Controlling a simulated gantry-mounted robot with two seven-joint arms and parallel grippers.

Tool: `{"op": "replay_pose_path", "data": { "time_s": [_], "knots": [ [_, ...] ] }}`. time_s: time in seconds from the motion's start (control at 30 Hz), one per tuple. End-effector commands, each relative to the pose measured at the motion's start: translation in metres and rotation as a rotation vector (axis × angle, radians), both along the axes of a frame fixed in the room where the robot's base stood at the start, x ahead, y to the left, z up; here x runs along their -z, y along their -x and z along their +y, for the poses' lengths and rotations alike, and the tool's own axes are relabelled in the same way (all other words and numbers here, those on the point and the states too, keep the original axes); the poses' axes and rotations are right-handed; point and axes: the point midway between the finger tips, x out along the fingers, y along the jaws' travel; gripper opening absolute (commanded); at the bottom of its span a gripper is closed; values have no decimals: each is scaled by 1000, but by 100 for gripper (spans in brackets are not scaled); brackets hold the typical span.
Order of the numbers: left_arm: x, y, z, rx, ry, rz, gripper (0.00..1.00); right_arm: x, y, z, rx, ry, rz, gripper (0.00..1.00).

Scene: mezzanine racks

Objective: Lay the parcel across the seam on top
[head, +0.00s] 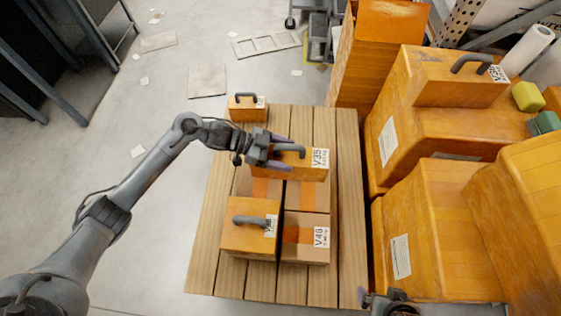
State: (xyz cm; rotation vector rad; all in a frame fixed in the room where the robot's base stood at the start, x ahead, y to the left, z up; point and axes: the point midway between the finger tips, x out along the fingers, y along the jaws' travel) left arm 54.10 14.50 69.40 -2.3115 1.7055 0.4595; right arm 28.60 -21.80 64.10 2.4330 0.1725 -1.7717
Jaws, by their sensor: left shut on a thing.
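My left gripper (284,157) is shut on the dark handle of an orange parcel (315,172) labelled V35. This parcel is over the far end of the cardboard boxes on the slatted wooden pallet (347,200). Its left part is hidden by the gripper. Below it show a left box (267,188) and a right box (308,197) with orange tape, a seam between them. I cannot tell whether the parcel touches them. Part of my right arm's end (392,298) shows at the bottom edge; its jaws are unclear.
Another orange parcel (248,240) with a handle sits at the near left, beside a taped box (303,249) labelled V40. A small orange parcel (247,113) stands at the pallet's far left corner. Large orange boxes (415,205) crowd the right. The left floor is mostly clear.

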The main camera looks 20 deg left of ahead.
Motion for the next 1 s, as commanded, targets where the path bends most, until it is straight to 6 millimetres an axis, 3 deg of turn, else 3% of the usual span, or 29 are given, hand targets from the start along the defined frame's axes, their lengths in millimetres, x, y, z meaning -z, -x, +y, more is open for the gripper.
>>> {"op": "replay_pose_path", "data": {
  "time_s": [0.33,0.6,1.0],
  "knots": [
    [13,-7,13,0,3,-2,5,12,0,1,3,-4,0,100],
    [46,-7,13,0,3,-1,5,33,0,1,3,-4,0,100],
    [49,-7,13,0,3,-2,5,33,0,1,1,-2,0,100]
  ]
}}
